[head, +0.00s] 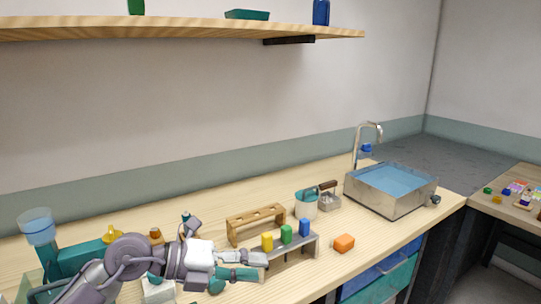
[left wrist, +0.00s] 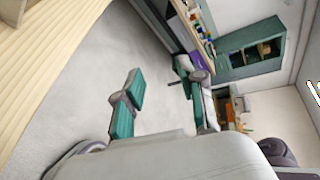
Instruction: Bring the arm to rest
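My left gripper (head: 256,266) reaches in from the left, low over the wooden counter (head: 372,237), in front of a small grey stand (head: 293,249). In the left wrist view its two teal fingers (left wrist: 158,88) are spread apart, with nothing between them and only floor behind. The wooden rack (head: 256,224) stands behind the gripper. No glass rod can be made out. My right gripper is not in view.
Yellow (head: 267,242), green (head: 286,234) and blue (head: 304,227) pieces stand at the grey stand. A shelf (head: 180,28) hangs above.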

